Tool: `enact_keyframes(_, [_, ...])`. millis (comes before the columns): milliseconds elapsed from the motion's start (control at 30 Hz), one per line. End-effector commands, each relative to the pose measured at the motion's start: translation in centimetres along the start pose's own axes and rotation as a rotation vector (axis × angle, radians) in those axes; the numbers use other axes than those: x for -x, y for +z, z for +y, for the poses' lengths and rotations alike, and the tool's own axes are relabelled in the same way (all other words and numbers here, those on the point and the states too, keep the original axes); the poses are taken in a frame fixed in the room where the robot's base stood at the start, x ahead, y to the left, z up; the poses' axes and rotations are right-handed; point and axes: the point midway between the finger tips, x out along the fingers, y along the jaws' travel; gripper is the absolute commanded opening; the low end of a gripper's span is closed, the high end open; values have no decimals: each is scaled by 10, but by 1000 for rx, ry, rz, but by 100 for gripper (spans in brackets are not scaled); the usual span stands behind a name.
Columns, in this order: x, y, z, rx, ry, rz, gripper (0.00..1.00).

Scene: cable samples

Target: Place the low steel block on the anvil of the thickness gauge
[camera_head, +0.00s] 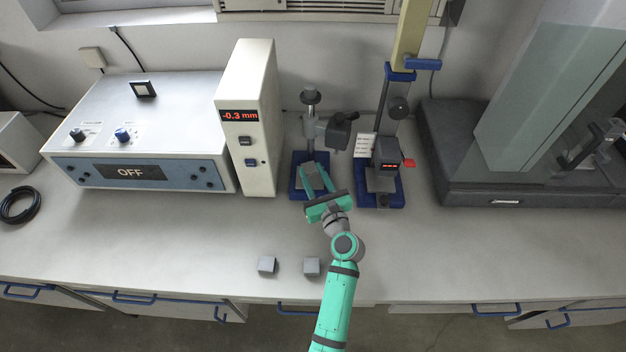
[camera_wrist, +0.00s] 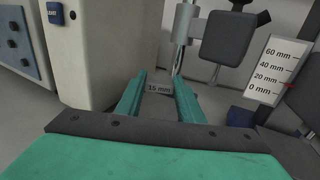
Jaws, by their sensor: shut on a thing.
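My gripper (camera_head: 317,180) is shut on a small grey block, seen between the fingertips in the wrist view. The block (camera_wrist: 158,88) carries the label "15 mm". The gripper is over the blue base (camera_head: 296,178) of a small stand, which has a metal post (camera_head: 309,125) and a dark head (camera_head: 338,131). This stand is beside a tall white box (camera_head: 248,110) reading "-0.3 mm". The fingers hide most of the anvil area, and I cannot tell whether the block touches it. Two other grey blocks, left (camera_head: 267,264) and right (camera_head: 311,266), lie near the bench's front edge.
Close on the right is another blue-based stand (camera_head: 383,195) with a small red display; its millimetre scale (camera_wrist: 278,70) shows in the wrist view. A power unit (camera_head: 135,170) reading "OFF" is at left. A dark-based glass-fronted machine (camera_head: 480,190) is at right. The front bench is mostly clear.

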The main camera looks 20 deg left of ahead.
Motion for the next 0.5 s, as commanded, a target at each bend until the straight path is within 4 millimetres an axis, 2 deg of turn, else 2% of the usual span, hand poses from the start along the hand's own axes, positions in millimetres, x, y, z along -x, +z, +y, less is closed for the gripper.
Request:
enact_keyframes(133, [-7,-9,-4,-2,-1,0,7])
enact_keyframes(300, [-6,-32,-3,-2,0,2,7])
enact_keyframes(500, [-6,-39,-4,1,-1,-1,7])
